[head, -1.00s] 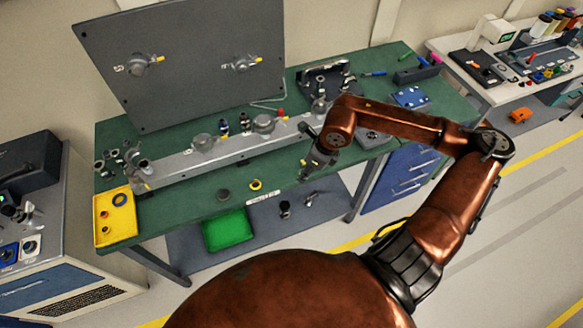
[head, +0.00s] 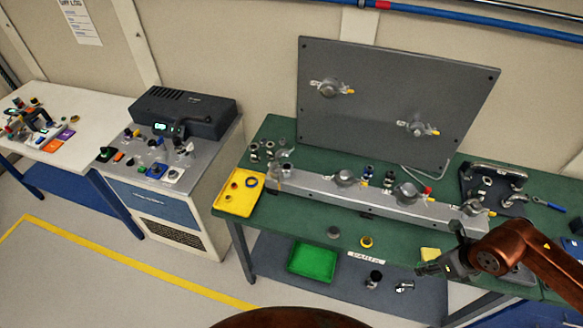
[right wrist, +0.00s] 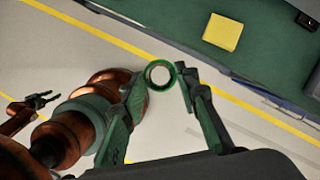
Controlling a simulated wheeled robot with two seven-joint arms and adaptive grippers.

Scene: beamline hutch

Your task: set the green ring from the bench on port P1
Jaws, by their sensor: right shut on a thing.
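My right gripper (right wrist: 160,76) is shut on the green ring (right wrist: 148,74), which sits between its fingertips in the right wrist view, over the floor in front of the bench. In the head view my right gripper (head: 436,268) is at the bench's front edge on the right; the ring cannot be made out there. The grey upright panel (head: 385,100) carries a left port (head: 328,88) and a right port (head: 417,127). Their labels are too small to read, so I cannot tell which is P1. My left gripper (right wrist: 40,100) shows small at the left of the right wrist view.
The green bench (head: 300,222) holds a long grey rail (head: 310,186) with fittings in front of the panel. A yellow tray (head: 230,203) stands at its left end. A yellow pad (right wrist: 222,32) lies near the front edge. A green bin (head: 312,262) is on the shelf below.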

